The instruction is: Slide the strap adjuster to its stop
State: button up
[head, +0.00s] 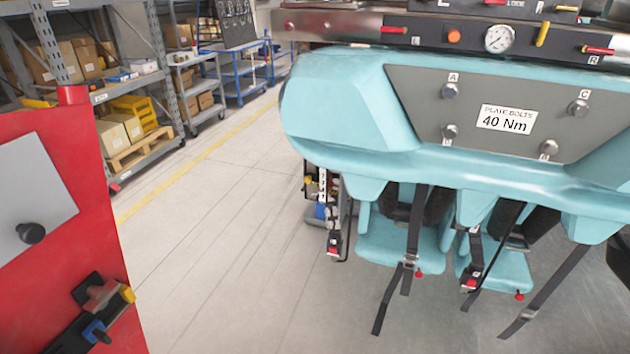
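A teal train car (335,105) with two hanging teal seats fills the right half of the head view. A black strap (414,225) hangs at the left seat (375,238). It carries a small metal piece (410,260) that looks like an adjuster, and its loose tail hangs below. A strap at the right seat (507,272) has a similar metal piece (475,231). Another strap (555,278) at the far right has a metal piece (528,313) near its lower end. Which one is the task's adjuster, and where its stop is, I cannot tell. My gripper is not in view.
A red panel (95,230) with a grey plate stands close at the left, with dark fittings at its lower edge. Shelves (165,85) with boxes and a blue cart (240,75) stand behind. The grey floor (225,225) between panel and car is clear.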

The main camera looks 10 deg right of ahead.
aim_at(308, 177)
jog(key=i+l+u, duration=0.1)
jog(key=i, duration=0.4)
jog(key=i+l+u, duration=0.1)
jog(key=i+l, duration=0.25)
jog(key=i, duration=0.15)
